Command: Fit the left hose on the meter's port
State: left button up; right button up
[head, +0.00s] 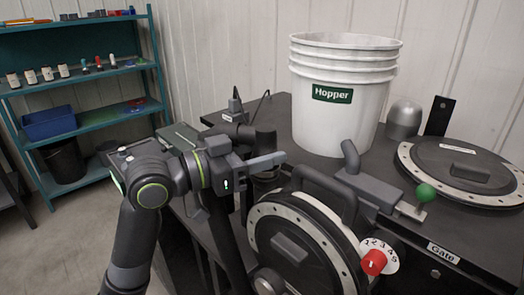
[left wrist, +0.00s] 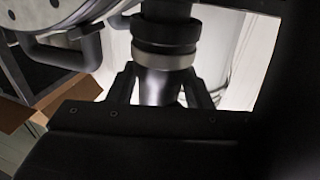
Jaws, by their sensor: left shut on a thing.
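The meter (head: 258,236) is a dark round housing with a pale bolted rim and a handle, at the lower middle of the head view. My left gripper (head: 268,162) is at its upper left. In the left wrist view my left gripper (left wrist: 158,90) is shut on a dark tube, seemingly the left hose (left wrist: 155,88), with one finger on each side. A pale ring (left wrist: 163,62) and a black collar (left wrist: 165,35) are in line with it. I cannot tell whether the hose is seated on the port. My right gripper is out of view.
A white bucket labelled Hopper (head: 340,105) stands behind the meter. A green knob (head: 425,192), a red dial (head: 374,262) and a round lid (head: 468,165) are to the right. A teal shelf (head: 90,75) stands at the back left.

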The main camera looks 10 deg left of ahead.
pick_arm(q)
jog(key=shift+f, duration=0.3)
jog(key=o, duration=1.2)
jog(key=shift+o, duration=0.2)
jog(key=shift+a, duration=0.15)
jog(key=p+v, duration=0.5)
jog(key=v, duration=1.2)
jog(key=shift+p, duration=0.3)
jog(key=shift+s+a+f, duration=0.1)
jog(key=shift+s, duration=0.05)
